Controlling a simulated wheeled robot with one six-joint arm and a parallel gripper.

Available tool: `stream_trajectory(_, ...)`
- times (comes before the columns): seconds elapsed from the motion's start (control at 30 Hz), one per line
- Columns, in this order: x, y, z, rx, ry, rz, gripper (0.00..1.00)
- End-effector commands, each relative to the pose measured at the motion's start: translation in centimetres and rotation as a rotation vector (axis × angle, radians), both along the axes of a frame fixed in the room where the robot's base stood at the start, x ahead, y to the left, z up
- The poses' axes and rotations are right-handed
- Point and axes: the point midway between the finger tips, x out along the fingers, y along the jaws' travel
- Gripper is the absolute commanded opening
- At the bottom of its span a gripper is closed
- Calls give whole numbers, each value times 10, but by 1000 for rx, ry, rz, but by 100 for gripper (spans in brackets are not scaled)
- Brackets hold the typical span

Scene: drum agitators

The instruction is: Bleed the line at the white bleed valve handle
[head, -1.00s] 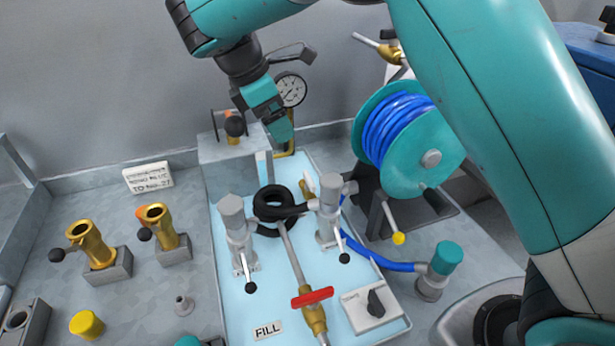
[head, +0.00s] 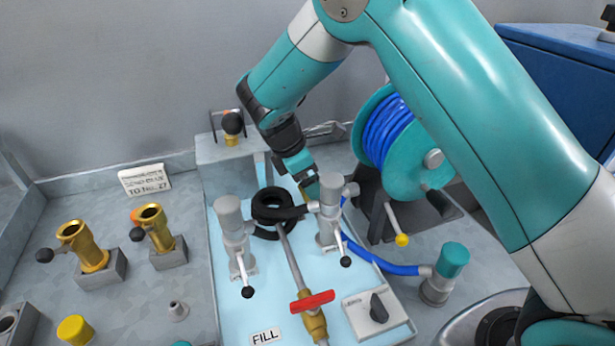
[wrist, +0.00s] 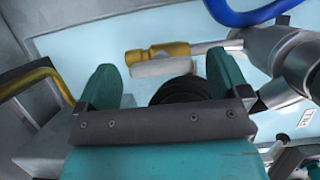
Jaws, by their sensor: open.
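The white bleed valve handle (wrist: 165,67) shows in the wrist view as a pale bar beside a brass valve body (wrist: 158,52) on a grey pipe. It lies ahead of my gripper (wrist: 162,75), between the two teal fingers, which stand open and apart. I cannot tell how deep it sits between them, and I see no contact. In the head view my gripper (head: 306,184) points down behind the two grey posts, by the black hose coil (head: 272,205). There the gripper and the right post hide the white handle.
Two grey posts with black-knobbed levers, the left post (head: 230,222) and the right post (head: 331,205), stand close to the gripper. A red-handled valve (head: 312,301) lies in front. A blue hose reel (head: 392,140) is to the right. A yellow bent bar (wrist: 38,80) shows left of the fingers.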

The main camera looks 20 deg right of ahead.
Motion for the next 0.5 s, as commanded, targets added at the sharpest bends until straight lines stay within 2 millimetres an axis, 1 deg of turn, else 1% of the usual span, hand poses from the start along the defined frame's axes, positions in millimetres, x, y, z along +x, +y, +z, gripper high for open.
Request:
stream_trajectory(0.1, 0, -1, -4, 1, 0, 0, 94)
stream_trajectory(0.33, 0, -1, -4, 1, 0, 0, 94)
stream_trajectory(0.37, 0, -1, -4, 1, 0, 0, 87)
stream_trajectory(0.4, 0, -1, -4, 1, 0, 0, 78)
stream_trajectory(0.47, 0, -1, -4, 1, 0, 0, 64)
stream_trajectory(0.5, 0, -1, -4, 0, 0, 0, 55)
